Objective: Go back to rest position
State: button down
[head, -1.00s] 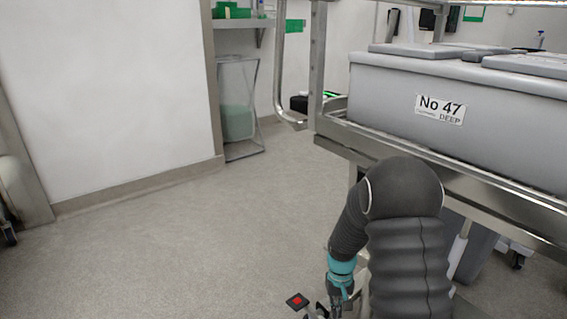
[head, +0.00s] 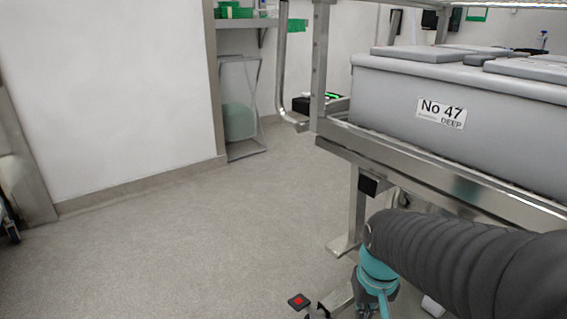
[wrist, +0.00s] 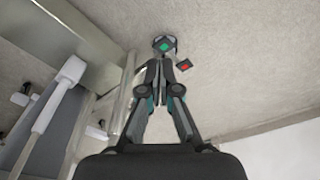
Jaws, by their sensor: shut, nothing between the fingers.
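My gripper (wrist: 164,64) shows in the wrist view with its two fingers together at the tips, shut and empty. In the head view my arm bends in from the right edge, and its teal wrist points down near the bottom edge. The fingers are mostly cut off or hidden there. My gripper is beside the metal rack (head: 345,212), on its left side, over the floor. A small black square with a red centre (head: 299,300) lies left of the wrist in the head view; it also shows near the fingertips in the wrist view (wrist: 184,65).
A large grey bin (head: 400,100) labelled No 47 stands on the rack at right, close above my arm. A wall (head: 105,90) is at left, and a wire-framed bin (head: 240,120) stands at the back. The grey floor (head: 190,230) in the middle is clear.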

jog(key=s+r+t, duration=0.4)
jog(key=s+r, duration=0.3)
jog(key=r, duration=0.2)
jog(key=shift+r+p, duration=0.25)
jog(key=shift+p, duration=0.05)
